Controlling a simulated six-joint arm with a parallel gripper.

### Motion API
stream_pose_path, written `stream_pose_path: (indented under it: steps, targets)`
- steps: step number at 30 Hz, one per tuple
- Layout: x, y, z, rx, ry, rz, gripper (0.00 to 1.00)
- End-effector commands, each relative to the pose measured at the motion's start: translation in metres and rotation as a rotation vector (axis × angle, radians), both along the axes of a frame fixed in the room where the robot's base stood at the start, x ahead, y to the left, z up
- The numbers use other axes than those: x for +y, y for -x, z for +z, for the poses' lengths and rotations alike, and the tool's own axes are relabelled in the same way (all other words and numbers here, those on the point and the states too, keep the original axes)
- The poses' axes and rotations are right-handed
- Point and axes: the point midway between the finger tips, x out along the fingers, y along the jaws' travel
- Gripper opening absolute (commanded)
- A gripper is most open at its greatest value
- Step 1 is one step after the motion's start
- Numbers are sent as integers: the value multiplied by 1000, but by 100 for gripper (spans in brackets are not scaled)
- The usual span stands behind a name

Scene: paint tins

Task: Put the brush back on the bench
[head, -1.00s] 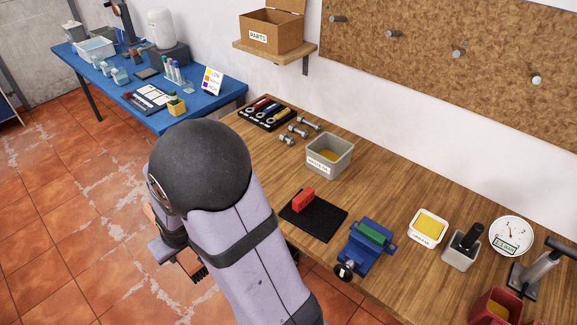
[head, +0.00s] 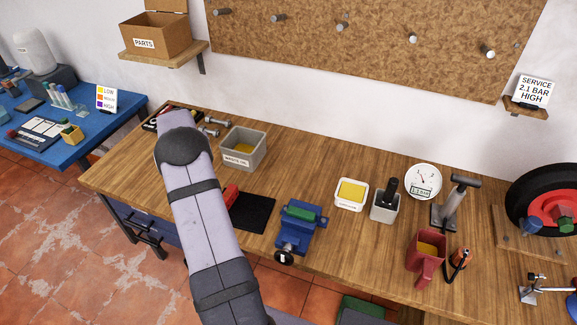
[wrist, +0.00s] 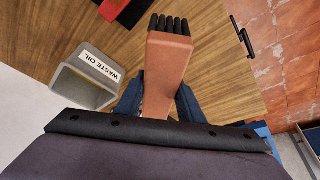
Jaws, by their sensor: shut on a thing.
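The brush (wrist: 168,58) has a reddish-brown body and black bristles and shows in the wrist view, its bristles pointing up the picture. My gripper (wrist: 158,100) is shut on it, with blue fingers either side of the lower part. The brush is over the wooden bench (wrist: 205,70); the gap between them cannot be told. In the head view my own arm hides the gripper and brush, and the bare bench top (head: 300,170) shows to the right.
The grey waste oil bin (wrist: 90,75) is left of the brush in the wrist view; it also shows in the head view (head: 258,152). A black mat (head: 256,212) with a red block (head: 231,194), and a blue vise (head: 300,232), stand nearby.

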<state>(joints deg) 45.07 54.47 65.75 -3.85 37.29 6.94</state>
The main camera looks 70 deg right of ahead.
Motion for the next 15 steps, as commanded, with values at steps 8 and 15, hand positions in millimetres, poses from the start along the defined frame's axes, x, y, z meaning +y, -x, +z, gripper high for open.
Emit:
stream_pose_path:
  steps: [8, 15]
  targets:
    - [-112, 82, -7, 1, 8, -229, 13]
    - [-171, 157, -13, 2, 7, -394, 13]
